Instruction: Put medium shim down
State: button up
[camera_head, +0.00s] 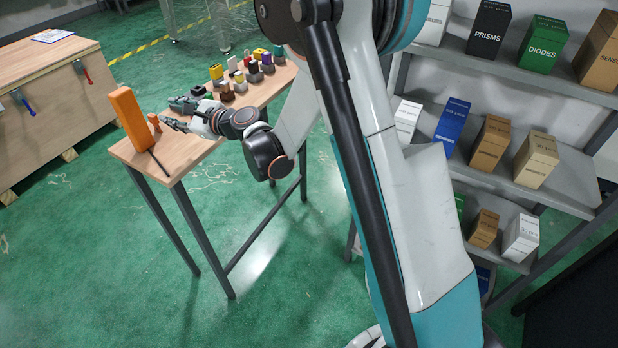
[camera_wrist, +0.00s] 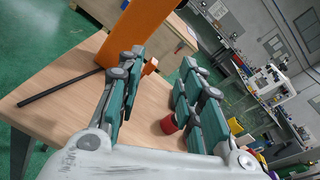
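My gripper (camera_head: 172,122) is low over the near end of the wooden table (camera_head: 200,146). In the wrist view its two fingers (camera_wrist: 162,62) are spread apart, with bare table showing between them and nothing gripped. A small orange piece (camera_head: 154,123) stands on the table just beyond the fingertips. In the wrist view this small orange piece (camera_wrist: 150,66) shows beside the left fingertip, partly hidden; I cannot tell if they touch. I cannot tell for sure which thing is the medium shim.
A tall orange block (camera_head: 130,118) stands upright at the table's left end. A thin black rod (camera_wrist: 60,88) lies by it. A red cylinder (camera_wrist: 169,124) is close to the right finger. Several small coloured parts (camera_head: 240,78) cover the far end. Shelves with boxes (camera_head: 490,143) stand right.

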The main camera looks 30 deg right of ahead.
jog(key=s+d+r+n+g+h, duration=0.1)
jog(key=s+d+r+n+h, duration=0.1)
jog(key=s+n, duration=0.3)
jog(key=s+d+r+n+g+h, duration=0.2)
jog(key=s+d+n, duration=0.3)
jog(key=s, duration=0.8)
jog(key=s+d+r+n+g+h, duration=0.1)
jog(key=s+d+r+n+h, duration=0.1)
jog(key=s+d+n, duration=0.2)
jog(key=s+n, duration=0.3)
jog(key=s, duration=0.2)
jog(key=shift+s+d+r+g, duration=0.2)
jog(key=shift+r+g, duration=0.1)
jog(key=shift+r, duration=0.1)
jog(key=s+d+f+n+h, duration=0.1)
jog(key=s+d+n, duration=0.1)
jog(key=s, duration=0.2)
jog(key=s+d+f+n+g+h, duration=0.1)
jog(key=s+d+n, duration=0.1)
jog(key=s+d, duration=0.1)
jog(key=s+d+f+n+h, duration=0.1)
jog(key=s+d+n, duration=0.1)
jog(key=s, duration=0.3)
jog(key=shift+s+d+f+h, duration=0.15)
jog(key=shift+s+d+h, duration=0.05)
jog(key=shift+d+h, duration=0.25)
jog(key=shift+c, duration=1.1)
